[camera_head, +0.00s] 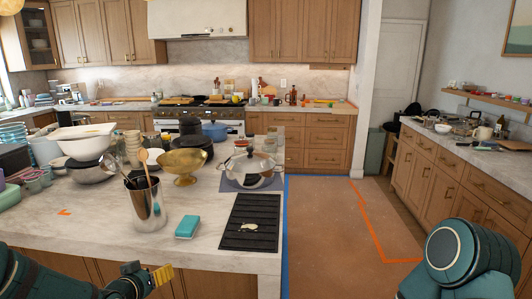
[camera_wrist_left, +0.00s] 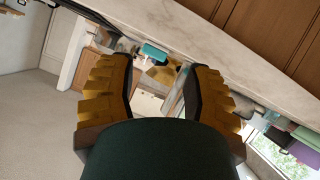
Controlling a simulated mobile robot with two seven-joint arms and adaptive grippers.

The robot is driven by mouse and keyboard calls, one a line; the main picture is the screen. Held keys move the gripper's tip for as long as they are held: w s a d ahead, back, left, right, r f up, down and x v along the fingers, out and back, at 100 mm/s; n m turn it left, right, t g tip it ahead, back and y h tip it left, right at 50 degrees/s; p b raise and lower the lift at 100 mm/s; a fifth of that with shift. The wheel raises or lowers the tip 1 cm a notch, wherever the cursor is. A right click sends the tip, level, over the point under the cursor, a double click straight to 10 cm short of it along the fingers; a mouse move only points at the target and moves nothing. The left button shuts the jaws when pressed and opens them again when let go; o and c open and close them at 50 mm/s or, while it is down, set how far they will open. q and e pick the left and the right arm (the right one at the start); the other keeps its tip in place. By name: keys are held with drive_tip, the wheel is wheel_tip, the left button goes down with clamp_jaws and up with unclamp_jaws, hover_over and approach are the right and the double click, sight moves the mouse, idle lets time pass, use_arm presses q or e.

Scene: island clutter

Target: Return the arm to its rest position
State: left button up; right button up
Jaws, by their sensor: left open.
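My left gripper (camera_head: 160,275) with yellow fingers is at the bottom left of the head view, low in front of the island's near edge. In the left wrist view the same gripper (camera_wrist_left: 158,75) has its two ridged yellow fingers spread apart, with nothing between them. The island's edge, a turquoise block (camera_wrist_left: 154,52) and other items show beyond the fingers. My right arm (camera_head: 460,255) shows at the lower right of the head view as a teal rounded link. The right gripper is out of frame.
The island (camera_head: 95,215) holds a metal utensil cup (camera_head: 147,205), the turquoise block (camera_head: 187,227), a black ribbed mat (camera_head: 251,222), a brass bowl (camera_head: 185,164) and a lidded pot (camera_head: 250,172). Open floor (camera_head: 335,220) lies right of the island, before a cluttered side counter (camera_head: 475,155).

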use_arm(q)
drive_tip(key=s+d+f+g+h, duration=0.1)
drive_tip(key=s+d+f+g, duration=0.3)
drive_tip(key=f, duration=0.3)
drive_tip(key=s+d+f+g, duration=0.1)
drive_tip(key=s+d+f, duration=0.3)
drive_tip(key=d+f, duration=0.3)
drive_tip(key=s+d+f+g, duration=0.3)
drive_tip(key=s+d+f, duration=0.1)
drive_tip(key=s, duration=0.4)
drive_tip(key=s+d+f+g, duration=0.3)
drive_tip(key=s+d+f, duration=0.1)
drive_tip(key=s, duration=0.3)
drive_tip(key=shift+s+f+h, duration=0.35)
drive_tip(key=shift+s+h, duration=0.05)
